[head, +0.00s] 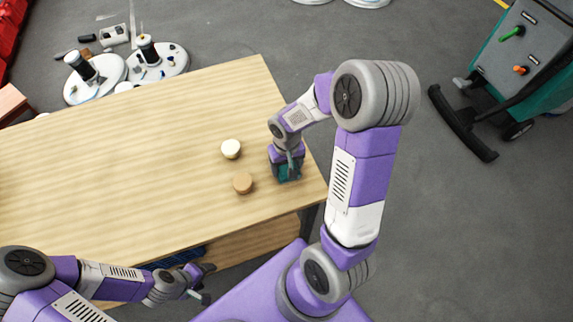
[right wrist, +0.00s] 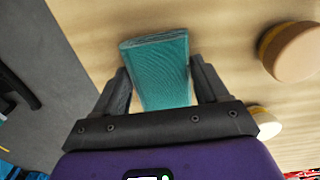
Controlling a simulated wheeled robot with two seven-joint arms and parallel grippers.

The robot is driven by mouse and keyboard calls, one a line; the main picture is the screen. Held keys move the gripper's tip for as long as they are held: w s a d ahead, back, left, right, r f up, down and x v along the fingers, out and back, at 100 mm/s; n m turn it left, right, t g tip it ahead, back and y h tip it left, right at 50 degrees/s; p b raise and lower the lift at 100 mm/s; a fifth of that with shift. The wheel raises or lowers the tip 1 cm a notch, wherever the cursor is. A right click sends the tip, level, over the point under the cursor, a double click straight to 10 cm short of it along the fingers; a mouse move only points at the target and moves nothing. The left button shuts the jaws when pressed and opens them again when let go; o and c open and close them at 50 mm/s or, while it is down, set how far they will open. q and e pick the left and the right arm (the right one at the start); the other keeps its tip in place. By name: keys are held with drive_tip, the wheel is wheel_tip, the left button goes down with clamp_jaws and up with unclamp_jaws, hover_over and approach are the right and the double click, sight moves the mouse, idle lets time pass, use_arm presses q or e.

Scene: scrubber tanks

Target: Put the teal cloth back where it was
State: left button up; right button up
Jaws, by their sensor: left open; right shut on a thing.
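The teal cloth (head: 289,173) is a folded block near the right end of the wooden table. It shows more clearly in the right wrist view (right wrist: 160,62), between my two dark fingers. My right gripper (head: 287,164) is shut on it, pointing down over the table; the fingers also show in the right wrist view (right wrist: 159,78). I cannot tell whether the cloth touches the tabletop. My left gripper (head: 206,282) is open and empty at the table's front edge, away from the cloth.
A cream round piece (head: 231,148) and a tan round piece (head: 243,183) stand on the table (head: 130,150) just left of the cloth. The table's left part is mostly clear. A teal and grey scrubber machine (head: 525,60) stands on the floor at the right.

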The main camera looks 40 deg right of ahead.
sight(287, 167)
drive_tip(key=shift+f, duration=0.15)
drive_tip(key=o, duration=1)
drive_tip(key=shift+r, duration=0.25)
wheel_tip(287, 167, up, 12)
drive_tip(key=p, duration=0.4)
drive_tip(key=shift+f, duration=0.1)
